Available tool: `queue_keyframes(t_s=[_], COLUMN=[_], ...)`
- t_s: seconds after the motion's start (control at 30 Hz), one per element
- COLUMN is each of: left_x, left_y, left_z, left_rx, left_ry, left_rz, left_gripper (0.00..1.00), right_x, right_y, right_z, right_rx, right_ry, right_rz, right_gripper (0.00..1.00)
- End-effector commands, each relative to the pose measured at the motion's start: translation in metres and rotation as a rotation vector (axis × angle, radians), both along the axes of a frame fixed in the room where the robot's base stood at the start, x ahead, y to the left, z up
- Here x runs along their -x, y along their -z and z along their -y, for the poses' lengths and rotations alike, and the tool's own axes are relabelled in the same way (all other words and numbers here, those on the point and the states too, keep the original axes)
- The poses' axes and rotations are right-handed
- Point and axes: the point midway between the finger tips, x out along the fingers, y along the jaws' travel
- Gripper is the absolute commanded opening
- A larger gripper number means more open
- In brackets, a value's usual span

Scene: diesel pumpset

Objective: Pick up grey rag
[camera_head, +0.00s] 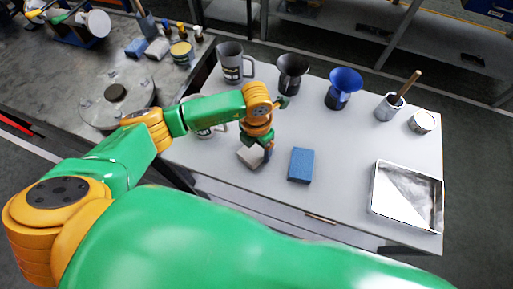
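A small pale grey block-like thing, which looks like the grey rag (249,157), lies on the light grey table (345,150) near its front edge. My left gripper (266,150) points down right at it, over its right side, and hides part of it. The fingers are small and dark here, so I cannot tell whether they are open or closed on it. My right gripper is not in view.
A blue block (301,165) lies just right of the gripper. Behind stand a grey jug (231,62), a black funnel (292,72), a blue funnel (343,87), a cup with a brush (387,108) and a tin (422,122). A metal tray (378,208) is at right.

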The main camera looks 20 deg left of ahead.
Motion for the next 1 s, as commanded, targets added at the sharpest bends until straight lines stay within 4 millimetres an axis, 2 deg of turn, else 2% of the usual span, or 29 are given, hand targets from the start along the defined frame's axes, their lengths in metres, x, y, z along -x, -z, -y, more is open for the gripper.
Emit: queue_keyframes(t_s=[0.03, 0.07, 0.27, 0.37, 0.47, 0.57, 0.63, 0.7, 0.9, 1.0], left_x=[0.0, 0.0, 0.0, 0.0, 0.0, 0.015, 0.03, 0.042, 0.093, 0.11], left_y=[0.0, 0.0, -0.004, -0.017, -0.039, -0.068, -0.085, -0.09, -0.114, -0.122], left_z=[0.0, 0.0, 0.0, 0.0, 0.0, -0.008, -0.016, -0.023, -0.049, -0.058], left_rx=[0.0, 0.0, 0.0, 0.0, 0.0, -0.001, -0.001, 0.0, -0.003, -0.004], left_ry=[0.0, 0.0, 0.0, 0.001, 0.0, 0.001, 0.002, 0.003, -0.001, -0.001], left_rz=[0.0, 0.0, 0.001, 0.001, 0.001, -0.003, -0.002, 0.003, -0.001, -0.001], left_gripper=[0.27, 0.18, 0.18, 0.18, 0.18, 0.18, 0.18, 0.18, 0.18, 0.18], right_x=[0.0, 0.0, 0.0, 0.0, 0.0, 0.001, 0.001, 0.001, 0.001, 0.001], right_y=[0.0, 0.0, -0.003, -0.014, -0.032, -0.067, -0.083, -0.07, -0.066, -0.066], right_z=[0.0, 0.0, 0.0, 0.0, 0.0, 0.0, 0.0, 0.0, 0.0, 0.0], right_rx=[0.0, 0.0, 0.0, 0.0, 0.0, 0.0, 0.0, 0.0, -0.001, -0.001], right_ry=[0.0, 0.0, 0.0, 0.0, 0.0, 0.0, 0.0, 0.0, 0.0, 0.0], right_rz=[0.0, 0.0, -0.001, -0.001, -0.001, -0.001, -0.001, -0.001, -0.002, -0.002], right_gripper=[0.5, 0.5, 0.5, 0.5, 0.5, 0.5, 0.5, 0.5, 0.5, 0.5])
